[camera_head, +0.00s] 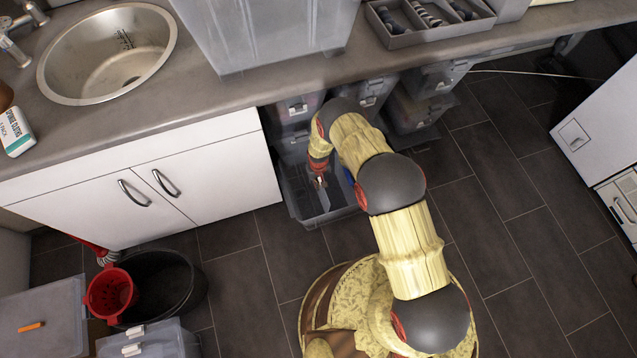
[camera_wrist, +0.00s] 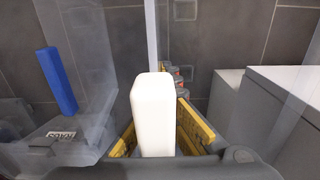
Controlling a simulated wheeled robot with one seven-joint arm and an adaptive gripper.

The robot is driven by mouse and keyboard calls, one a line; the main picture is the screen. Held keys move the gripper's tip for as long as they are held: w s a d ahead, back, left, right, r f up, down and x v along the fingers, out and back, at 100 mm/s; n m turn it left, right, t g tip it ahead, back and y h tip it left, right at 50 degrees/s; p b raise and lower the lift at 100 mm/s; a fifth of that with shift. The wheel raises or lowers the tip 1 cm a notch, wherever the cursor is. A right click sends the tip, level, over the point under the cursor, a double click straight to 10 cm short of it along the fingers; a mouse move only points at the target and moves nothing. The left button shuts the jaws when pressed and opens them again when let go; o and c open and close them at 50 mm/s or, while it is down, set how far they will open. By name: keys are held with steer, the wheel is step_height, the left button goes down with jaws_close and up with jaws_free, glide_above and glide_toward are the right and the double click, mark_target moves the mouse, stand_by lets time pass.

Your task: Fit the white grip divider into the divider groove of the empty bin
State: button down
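The white grip (camera_wrist: 153,112) of the divider stands upright between the yellow-lined fingers of my gripper (camera_wrist: 158,135). My gripper is shut on it. A thin pale plate (camera_wrist: 157,35) extends beyond the grip, seen almost edge-on. In the head view my gripper (camera_head: 320,182) is above an open translucent grey bin (camera_head: 312,222) on the floor, with a pale panel (camera_head: 322,198) under it. My arm covers the bin's right part. I cannot tell whether the divider touches the bin, and no groove can be made out.
A blue bar (camera_wrist: 57,80) shows behind a clear wall at left in the wrist view. Lidded bins (camera_head: 420,105) stand under the counter, whose front edge is close behind my gripper. A white cabinet (camera_head: 200,170) is at left. Dark floor (camera_head: 500,200) is clear at right.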

steer(key=shift+f, duration=5.45)
steer(key=c, duration=2)
jaws_free()
steer(key=shift+o, duration=0.2)
step_height(320, 180, up, 12)
